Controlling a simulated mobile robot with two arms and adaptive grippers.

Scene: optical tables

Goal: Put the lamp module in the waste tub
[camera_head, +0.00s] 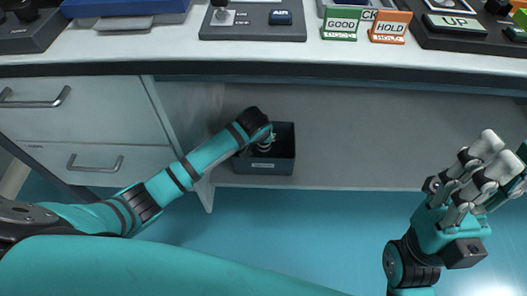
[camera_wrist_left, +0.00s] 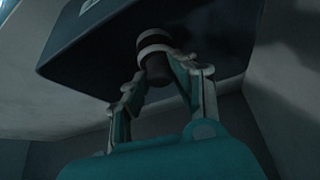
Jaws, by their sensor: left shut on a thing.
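The waste tub (camera_head: 282,167) is a dark grey open box with a small label on its front, on the pale surface under the bench. It fills the top of the left wrist view as a dark shape (camera_wrist_left: 85,45). My left gripper (camera_head: 266,141) is over the tub's opening in the head view. In the left wrist view its fingers (camera_wrist_left: 160,80) are shut on the lamp module (camera_wrist_left: 154,40), a dark cylinder with a pale ring. Whether the module is below the tub's rim I cannot tell. My right gripper (camera_head: 499,153) is open and empty at the right.
Drawers (camera_head: 85,115) stand left of the tub. The shelf surface right of the tub (camera_head: 370,140) is clear.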

